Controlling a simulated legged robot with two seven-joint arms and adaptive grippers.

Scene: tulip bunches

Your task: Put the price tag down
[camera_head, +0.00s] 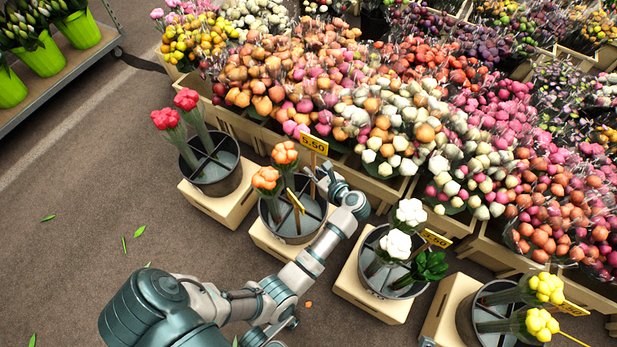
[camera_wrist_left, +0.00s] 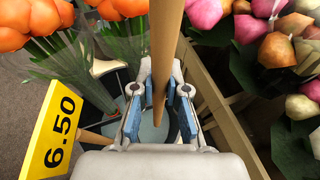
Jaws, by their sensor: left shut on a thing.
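A yellow price tag reading 5.50 (camera_head: 314,144) stands on a wooden stick above the back rim of the bucket with the orange tulips (camera_head: 284,153). My left gripper (camera_head: 319,179) is at the right side of this bucket. In the left wrist view the blue-padded fingers of the left gripper (camera_wrist_left: 160,100) are shut on the tag's wooden stick (camera_wrist_left: 165,40). The stick's lower end points down toward the bucket; whether it touches anything is hidden. A second tag, 6.50 (camera_wrist_left: 55,130), is on its own stick beside the gripper.
Other buckets hold red tulips (camera_head: 215,174), white tulips (camera_head: 384,272) and yellow ones (camera_head: 490,312), each on a wooden block. Crates of bunched flowers (camera_head: 390,120) stand close behind. The brown floor at left is mostly clear.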

